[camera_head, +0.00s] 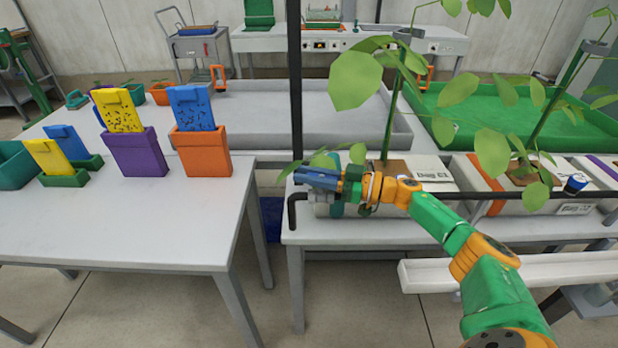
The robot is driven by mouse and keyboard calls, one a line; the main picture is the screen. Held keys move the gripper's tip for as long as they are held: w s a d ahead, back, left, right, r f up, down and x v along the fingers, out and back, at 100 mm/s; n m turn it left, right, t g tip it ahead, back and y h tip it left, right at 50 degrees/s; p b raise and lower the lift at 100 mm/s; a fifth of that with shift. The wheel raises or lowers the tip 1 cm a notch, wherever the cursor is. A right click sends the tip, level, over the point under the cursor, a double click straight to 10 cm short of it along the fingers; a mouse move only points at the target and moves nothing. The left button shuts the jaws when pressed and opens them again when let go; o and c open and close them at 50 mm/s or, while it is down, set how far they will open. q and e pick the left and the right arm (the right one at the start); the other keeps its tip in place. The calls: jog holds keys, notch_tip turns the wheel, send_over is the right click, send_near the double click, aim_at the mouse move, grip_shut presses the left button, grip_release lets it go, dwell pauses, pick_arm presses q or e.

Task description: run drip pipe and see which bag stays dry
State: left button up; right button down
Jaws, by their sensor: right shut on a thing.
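My right gripper (320,180) comes in from the lower right. Its blue-grey fingers are shut at the left end of the black pipe (500,195), on a thing they mostly hide. The pipe runs to the right along the front of the white grow bags. One bag (432,166) with a printed label, partly readable, lies just right of my gripper, with a tall plant in it. Another labelled bag (545,208) with an orange stripe lies further right, also planted. A blue-topped part (575,184) is beside it. I see no clear wet or dry marks. My left gripper is out of view.
A white table (130,225) on the left holds yellow, blue, purple and orange card holders. A black upright post (295,80) stands just left of my gripper. A white gutter (500,270) runs below the bags. Behind are grey (255,110) and green (440,98) trays.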

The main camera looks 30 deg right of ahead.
jog(key=c, duration=0.8)
grip_release()
jog(key=shift+o, duration=0.2)
